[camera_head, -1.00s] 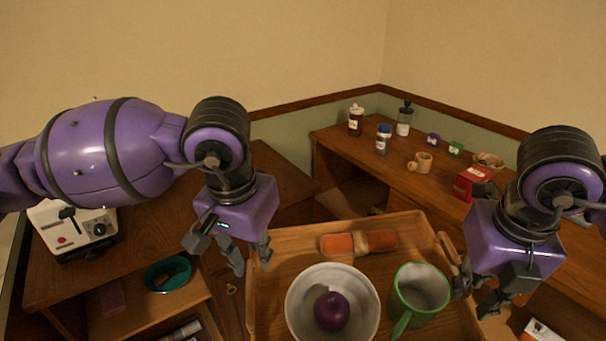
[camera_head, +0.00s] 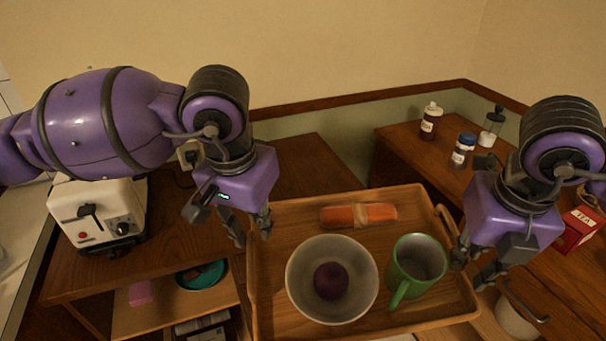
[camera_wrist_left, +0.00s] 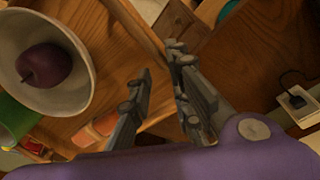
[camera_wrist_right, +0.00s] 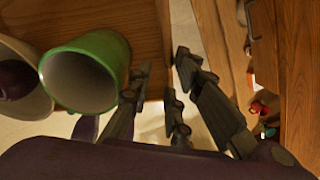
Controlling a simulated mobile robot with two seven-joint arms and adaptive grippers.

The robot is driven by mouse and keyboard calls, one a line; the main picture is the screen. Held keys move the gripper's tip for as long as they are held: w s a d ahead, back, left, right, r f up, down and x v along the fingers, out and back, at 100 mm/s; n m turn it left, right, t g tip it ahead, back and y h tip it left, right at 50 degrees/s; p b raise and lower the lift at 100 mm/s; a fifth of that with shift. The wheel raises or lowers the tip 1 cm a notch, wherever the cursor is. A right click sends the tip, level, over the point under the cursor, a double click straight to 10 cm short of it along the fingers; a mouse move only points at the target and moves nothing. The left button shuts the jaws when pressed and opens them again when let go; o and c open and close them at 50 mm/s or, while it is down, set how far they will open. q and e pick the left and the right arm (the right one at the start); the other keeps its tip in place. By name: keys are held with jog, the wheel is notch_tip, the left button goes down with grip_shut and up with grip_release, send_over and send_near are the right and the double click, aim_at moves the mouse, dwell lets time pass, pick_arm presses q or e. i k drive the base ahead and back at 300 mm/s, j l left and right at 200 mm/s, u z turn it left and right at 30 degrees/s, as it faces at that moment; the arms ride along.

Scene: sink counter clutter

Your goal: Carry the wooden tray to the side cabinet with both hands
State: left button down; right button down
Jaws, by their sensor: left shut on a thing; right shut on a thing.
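The wooden tray (camera_head: 288,226) is held in front of me and looks about level. It carries a white bowl (camera_head: 365,293) with a purple round fruit (camera_head: 331,281) in it, a green mug (camera_head: 419,257) and an orange banded bundle (camera_head: 358,215). My left gripper (camera_head: 251,236) is shut on the tray's left wall. My right gripper (camera_head: 470,270) is shut on the tray's right side. Both grips show in the left wrist view (camera_wrist_left: 162,62) and right wrist view (camera_wrist_right: 163,62). A wooden cabinet (camera_head: 308,160) stands behind and left of the tray.
A white toaster-like appliance (camera_head: 98,212) stands on the cabinet's left part. A teal plate (camera_head: 201,274) lies on its lower shelf. A wooden desk (camera_head: 410,143) at right holds bottles (camera_head: 462,150) and a red box (camera_head: 578,231). The cabinet top behind the tray looks clear.

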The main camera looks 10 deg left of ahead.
aim_at(279, 189)
jog(key=i+u, duration=0.3)
jog(key=i, duration=0.25)
jog(key=i+u, duration=0.3)
jog(key=i, duration=0.25)
